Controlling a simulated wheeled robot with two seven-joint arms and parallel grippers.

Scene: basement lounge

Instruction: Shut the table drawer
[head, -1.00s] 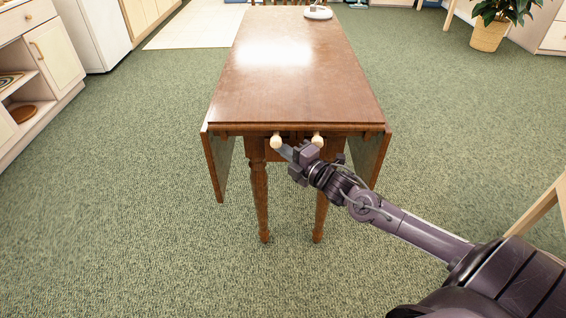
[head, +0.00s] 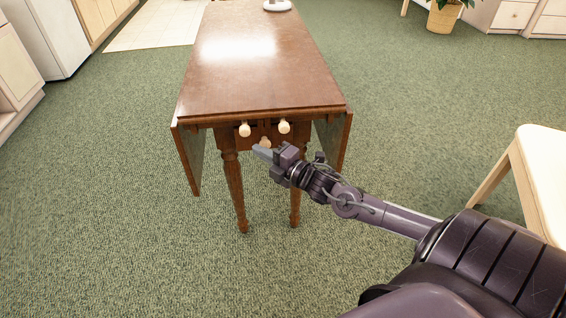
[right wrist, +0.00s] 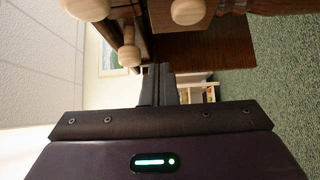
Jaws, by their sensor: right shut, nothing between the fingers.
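The brown wooden drop-leaf table (head: 250,85) stands ahead in the head view, its near end facing me. The drawer area (head: 258,136) lies under the top at that end, between the legs. Pale round knobs show there: a left one (head: 244,129), a right one (head: 284,126) and a lower one (head: 265,142). Pale knobs also show large in the right wrist view (right wrist: 187,12). How far the drawer stands out cannot be told. My right gripper (head: 262,152) is shut and empty, just below the knobs; contact cannot be told. My left gripper is out of view.
Drop leaves hang at both sides of the table, the left leaf (head: 188,160) and the right leaf (head: 335,135). A pale chair or stool (head: 540,165) stands at the right. Green carpet (head: 120,230) in front and left is clear.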

